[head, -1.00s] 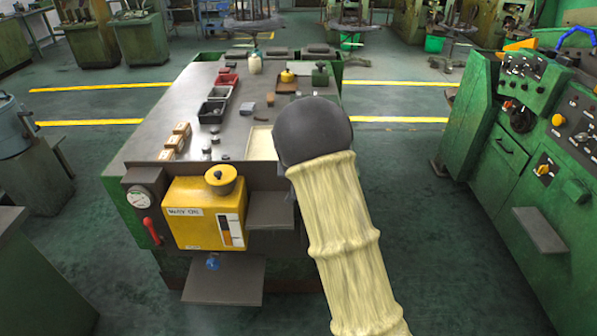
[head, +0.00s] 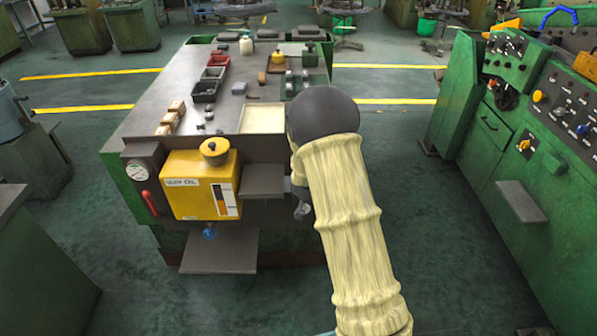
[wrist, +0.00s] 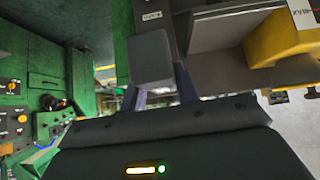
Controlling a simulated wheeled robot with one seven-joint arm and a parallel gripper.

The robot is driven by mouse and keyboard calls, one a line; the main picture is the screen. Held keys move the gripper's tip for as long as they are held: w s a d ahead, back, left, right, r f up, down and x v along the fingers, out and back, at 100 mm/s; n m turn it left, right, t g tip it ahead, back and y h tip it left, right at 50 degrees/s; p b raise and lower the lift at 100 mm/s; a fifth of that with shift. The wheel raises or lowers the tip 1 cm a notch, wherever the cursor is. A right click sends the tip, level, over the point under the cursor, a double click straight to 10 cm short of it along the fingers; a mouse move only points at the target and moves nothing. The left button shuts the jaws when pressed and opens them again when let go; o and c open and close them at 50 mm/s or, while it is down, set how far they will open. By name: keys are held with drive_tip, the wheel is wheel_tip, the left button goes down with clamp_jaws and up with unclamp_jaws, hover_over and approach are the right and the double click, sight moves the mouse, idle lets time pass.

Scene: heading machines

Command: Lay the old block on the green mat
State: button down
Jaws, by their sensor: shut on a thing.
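In the wrist view a grey block (wrist: 152,60) sits between the two fingers of my gripper (wrist: 160,95), which is shut on it. In the head view my gripper (head: 302,208) shows only partly, below and beside my cream-sleeved arm, in front of the bench's near side. The block cannot be made out clearly there. I cannot pick out a green mat with certainty; my arm covers part of the bench's right side.
The bench top (head: 190,130) carries a cream shallow tray (head: 263,118), dark bins (head: 205,90), wooden blocks (head: 170,118) and small parts. A yellow oil box (head: 195,190) and grey shelf (head: 263,181) stick out in front. A green machine (head: 520,150) stands right, across open floor.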

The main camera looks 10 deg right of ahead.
drive_tip(key=s+a+f+n+y+p, duration=0.1)
drive_tip(key=s+a+f+n+p, duration=0.1)
drive_tip(key=s+f, duration=0.6)
drive_tip(key=s+r+p, duration=0.3)
drive_tip(key=r+p, duration=0.9)
drive_tip(key=shift+s+a+r+y, duration=0.25)
drive_tip(key=shift+r+y, duration=0.05)
drive_tip(key=shift+y, duration=0.1)
drive_tip(key=shift+d, duration=0.1)
